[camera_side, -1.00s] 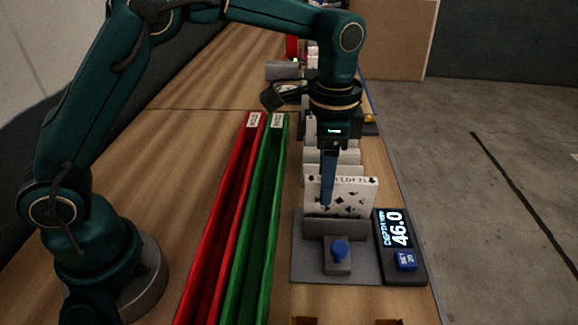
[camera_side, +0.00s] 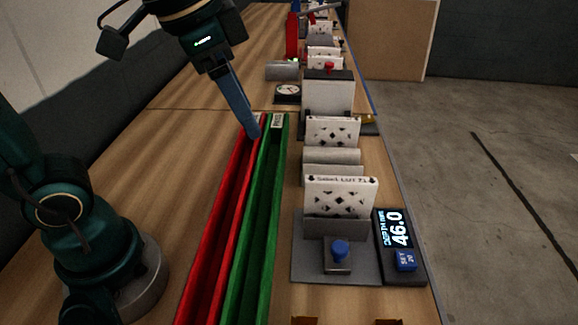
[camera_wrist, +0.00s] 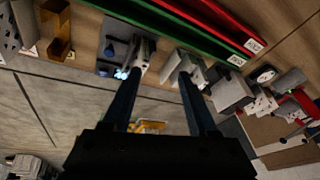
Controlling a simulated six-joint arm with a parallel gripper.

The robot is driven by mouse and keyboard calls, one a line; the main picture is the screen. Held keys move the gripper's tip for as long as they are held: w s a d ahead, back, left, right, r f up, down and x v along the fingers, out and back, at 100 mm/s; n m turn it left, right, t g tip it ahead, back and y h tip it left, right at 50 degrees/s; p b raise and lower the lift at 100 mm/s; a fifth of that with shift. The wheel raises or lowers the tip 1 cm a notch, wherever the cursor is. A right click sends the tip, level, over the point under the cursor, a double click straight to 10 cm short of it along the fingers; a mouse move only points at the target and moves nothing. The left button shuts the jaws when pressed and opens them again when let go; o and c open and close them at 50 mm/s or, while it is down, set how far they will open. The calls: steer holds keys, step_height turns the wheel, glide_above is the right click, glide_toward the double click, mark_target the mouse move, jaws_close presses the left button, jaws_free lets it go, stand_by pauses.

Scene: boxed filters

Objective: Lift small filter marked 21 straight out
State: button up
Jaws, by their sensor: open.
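A white panel-like filter with dark diamond-shaped holes (camera_side: 340,200) stands upright in the grey fixture (camera_side: 305,262) at the front. Its top edge carries small lettering that seems to start "Small Lot"; I cannot read the number surely. A similar white filter (camera_side: 332,132) stands farther back in the row. My gripper (camera_side: 253,134) is open and empty, with its blue fingers over the far end of the red and green channels, left of the filters. In the wrist view my gripper (camera_wrist: 160,73) shows two parted fingers, with white filters (camera_wrist: 144,52) beyond the tips.
A red channel (camera_side: 215,235) and a green channel (camera_side: 252,235) run along the table's left. A round dial (camera_side: 288,92) and grey blocks stand farther back.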

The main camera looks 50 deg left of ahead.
steer(key=s+a+f+n+t, duration=0.1)
steer(key=s+f+n, duration=0.1)
steer(key=s, duration=0.3)
steer(key=shift+s+a+f+n, duration=0.25)
steer(key=shift+f+n, duration=0.15)
steer(key=shift+f, duration=0.2)
steer(key=f, duration=0.1)
steer(key=s+f+n, duration=0.1)
steer(key=f, duration=0.1)
steer(key=shift+s+a+f+n, duration=0.1)
steer(key=shift+s+f+n, duration=0.2)
steer(key=shift+w+r, duration=0.15)
steer(key=shift+w, duration=0.05)
